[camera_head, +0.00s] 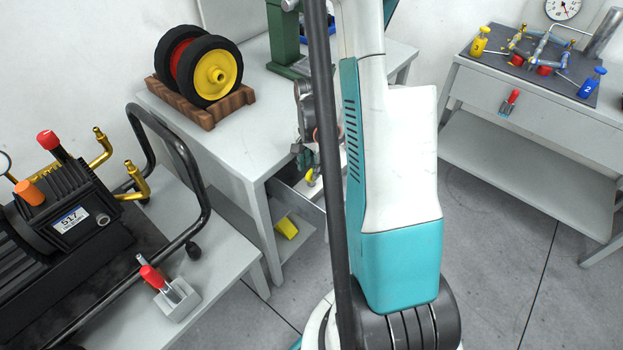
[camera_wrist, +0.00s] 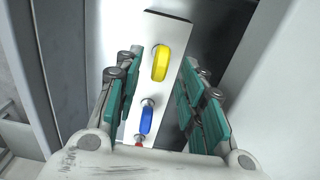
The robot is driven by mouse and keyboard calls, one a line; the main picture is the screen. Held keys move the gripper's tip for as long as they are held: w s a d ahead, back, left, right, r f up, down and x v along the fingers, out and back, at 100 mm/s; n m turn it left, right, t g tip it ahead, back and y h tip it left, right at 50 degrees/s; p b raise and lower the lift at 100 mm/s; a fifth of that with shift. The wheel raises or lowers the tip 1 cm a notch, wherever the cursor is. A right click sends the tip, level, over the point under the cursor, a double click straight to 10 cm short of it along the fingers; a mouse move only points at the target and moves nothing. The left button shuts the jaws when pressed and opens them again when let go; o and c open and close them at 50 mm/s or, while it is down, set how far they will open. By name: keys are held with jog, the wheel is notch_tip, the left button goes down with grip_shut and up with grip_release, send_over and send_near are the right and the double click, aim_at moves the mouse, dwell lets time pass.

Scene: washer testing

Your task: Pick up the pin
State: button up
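My gripper (camera_wrist: 161,82) is open, with green pads on both sides of the row and gaps to the yellow and blue pins. In the head view my gripper (camera_head: 307,160) is at the open drawer (camera_head: 298,196) under the table, partly hidden behind my arm.
The table (camera_head: 240,120) above the drawer bears a wheel pair (camera_head: 213,74) on a wooden stand. A pump (camera_head: 80,205) and a small holder with a red-handled tool (camera_head: 160,285) are at left. A side table (camera_head: 540,120) with fittings stands at right. The floor between is clear.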

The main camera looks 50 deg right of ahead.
aim_at(311, 181)
notch_tip(311, 181, down, 3)
jog(key=shift+b, duration=0.45)
grip_shut()
jog(key=shift+r, duration=0.15)
